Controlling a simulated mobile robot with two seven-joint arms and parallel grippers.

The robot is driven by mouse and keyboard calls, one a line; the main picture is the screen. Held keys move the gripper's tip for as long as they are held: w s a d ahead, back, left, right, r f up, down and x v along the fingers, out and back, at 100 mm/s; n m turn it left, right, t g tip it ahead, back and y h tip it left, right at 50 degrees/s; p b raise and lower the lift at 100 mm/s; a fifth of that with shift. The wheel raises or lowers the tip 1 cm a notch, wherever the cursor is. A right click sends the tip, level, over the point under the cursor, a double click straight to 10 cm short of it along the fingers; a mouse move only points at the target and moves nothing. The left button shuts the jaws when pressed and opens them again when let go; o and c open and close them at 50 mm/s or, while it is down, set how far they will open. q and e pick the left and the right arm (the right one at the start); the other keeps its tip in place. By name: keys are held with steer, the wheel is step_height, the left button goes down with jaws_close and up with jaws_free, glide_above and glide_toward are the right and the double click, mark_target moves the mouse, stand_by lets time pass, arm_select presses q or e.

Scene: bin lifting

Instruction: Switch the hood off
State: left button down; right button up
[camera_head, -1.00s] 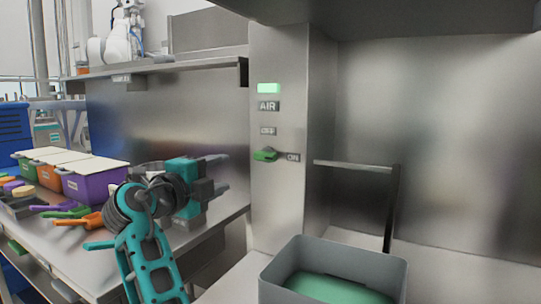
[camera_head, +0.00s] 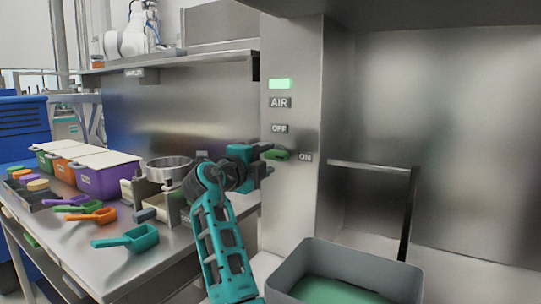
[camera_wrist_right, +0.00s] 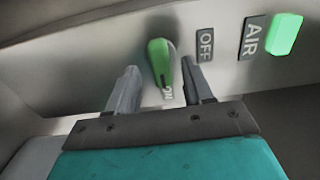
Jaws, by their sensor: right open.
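The hood's green switch knob (camera_head: 278,154) is on the steel post (camera_head: 290,205), pointing at the ON label (camera_head: 305,157). The OFF label (camera_head: 279,128) is above it, and the green AIR light (camera_head: 279,84) is lit. My right gripper (camera_head: 268,160) is at the knob in the head view. In the right wrist view the knob (camera_wrist_right: 160,62) sits between the two open fingers of my right gripper (camera_wrist_right: 160,85), with no clear contact. My left gripper is not in view.
A grey bin (camera_head: 350,262) with green contents stands below the hood, right of the post. A metal bar frame (camera_head: 375,168) is behind it. The left bench (camera_head: 120,265) holds colored lidded bins (camera_head: 100,180), scoops (camera_head: 130,238) and a round metal pan (camera_head: 168,168).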

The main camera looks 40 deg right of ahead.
steer(key=shift+x, duration=1.3)
steer(key=shift+c, duration=0.4)
jaws_close()
